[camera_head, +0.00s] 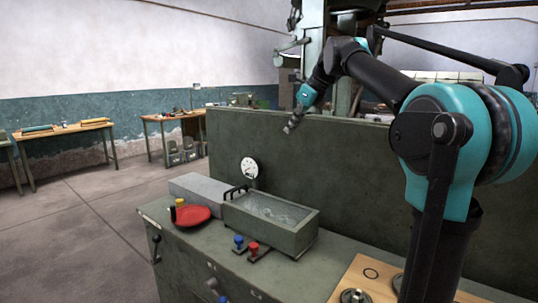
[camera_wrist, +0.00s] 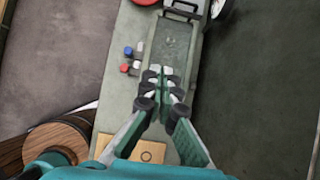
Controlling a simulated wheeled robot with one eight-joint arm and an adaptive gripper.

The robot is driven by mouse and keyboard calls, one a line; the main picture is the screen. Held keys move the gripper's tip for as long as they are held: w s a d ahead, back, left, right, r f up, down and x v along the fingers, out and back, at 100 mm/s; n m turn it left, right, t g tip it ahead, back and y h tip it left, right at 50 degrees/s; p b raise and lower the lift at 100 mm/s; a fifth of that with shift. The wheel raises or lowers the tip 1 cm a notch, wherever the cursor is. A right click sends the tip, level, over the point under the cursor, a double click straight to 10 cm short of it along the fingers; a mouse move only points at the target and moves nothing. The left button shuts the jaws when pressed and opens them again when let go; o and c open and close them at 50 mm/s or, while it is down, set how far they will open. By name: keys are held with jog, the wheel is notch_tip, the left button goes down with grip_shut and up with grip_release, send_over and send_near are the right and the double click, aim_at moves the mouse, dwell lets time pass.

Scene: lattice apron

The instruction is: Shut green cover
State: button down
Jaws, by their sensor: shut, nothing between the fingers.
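A grey-green box (camera_head: 305,232) with an open top and a pale, shiny inside stands on the workbench; it also shows in the wrist view (camera_wrist: 188,70). A black handle (camera_head: 236,191) is at its left end, and shows at the top of the wrist view (camera_wrist: 183,9). A flat grey-green slab (camera_head: 198,188) lies just beyond that end; I cannot tell for certain whether it is the green cover. My gripper (camera_head: 289,128) is shut and empty, held well above the box. In the wrist view its fingertips (camera_wrist: 161,73) overlap the near end of the box.
A red disc with a yellow knob (camera_head: 190,214) sits left of the box. Blue (camera_head: 238,242) and red (camera_head: 254,248) knobs stand in front of it. A round gauge (camera_head: 249,168) and a tall green panel (camera_head: 330,150) stand behind. A wooden board (camera_head: 365,278) lies at right.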

jog(key=s+a+x, duration=0.1)
jog(key=x, duration=1.1)
jog(key=shift+s+a+f+t+y, duration=0.2)
jog(key=shift+a+f+t+y, duration=0.1)
jog(key=shift+a, duration=0.15)
jog(key=shift+w, duration=0.1)
